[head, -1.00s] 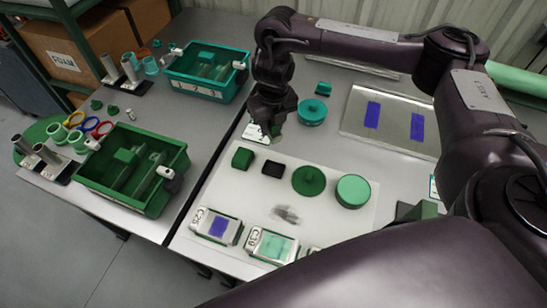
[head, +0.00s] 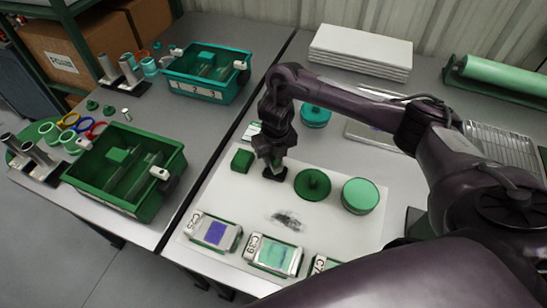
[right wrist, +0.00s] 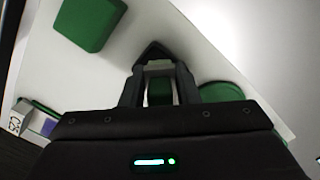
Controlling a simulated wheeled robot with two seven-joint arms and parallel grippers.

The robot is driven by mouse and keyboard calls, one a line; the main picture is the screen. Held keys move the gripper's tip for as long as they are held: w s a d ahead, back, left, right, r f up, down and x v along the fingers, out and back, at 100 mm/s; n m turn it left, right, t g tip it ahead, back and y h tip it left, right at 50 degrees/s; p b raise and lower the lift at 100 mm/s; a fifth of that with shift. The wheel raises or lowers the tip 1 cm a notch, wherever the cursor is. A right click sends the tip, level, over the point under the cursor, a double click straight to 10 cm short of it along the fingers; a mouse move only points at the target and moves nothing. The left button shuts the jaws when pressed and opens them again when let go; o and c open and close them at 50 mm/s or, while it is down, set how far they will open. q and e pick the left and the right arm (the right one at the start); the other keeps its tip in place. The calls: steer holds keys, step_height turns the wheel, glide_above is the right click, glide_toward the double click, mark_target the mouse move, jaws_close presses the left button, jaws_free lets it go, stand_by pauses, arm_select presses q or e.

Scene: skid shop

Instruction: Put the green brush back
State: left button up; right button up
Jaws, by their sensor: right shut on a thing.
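My right gripper (head: 273,160) is low over the white mat, directly above a small black pad or holder (head: 276,175). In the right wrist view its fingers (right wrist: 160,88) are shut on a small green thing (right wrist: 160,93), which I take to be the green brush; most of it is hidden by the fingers. Whether its lower end touches the black holder cannot be told. A green block (head: 242,160) stands left of the holder and a green disc with a knob (head: 312,184) stands right of it. My left gripper is out of view.
A round green tin (head: 360,196) and labelled boxes (head: 273,256) stand on the mat (head: 330,235), which has a dark smear. A green divided tray (head: 165,190) and a teal tray (head: 225,95) are on the left table. White slabs (head: 360,50) lie at the back.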

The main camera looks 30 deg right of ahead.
steer(key=shift+f+b, duration=0.55)
steer(key=shift+f, duration=0.05)
steer(key=o, duration=1.1)
steer(key=shift+c, duration=0.2)
steer(key=shift+r, duration=0.15)
steer(key=shift+r+p, duration=0.3)
steer(key=shift+p, duration=0.1)
steer(key=r+p, duration=0.1)
steer(key=r, duration=0.2)
steer(key=r+p, duration=0.2)
steer(key=r, duration=0.2)
steer(key=r+p, duration=0.2)
steer(key=r, duration=0.2)
steer(key=shift+s+r, duration=0.1)
steer(key=shift+s, duration=0.3)
steer(key=shift+s+r+p, duration=0.15)
steer(key=shift+r+p, duration=0.2)
steer(key=shift+r, duration=0.25)
steer(key=shift+a, duration=0.1)
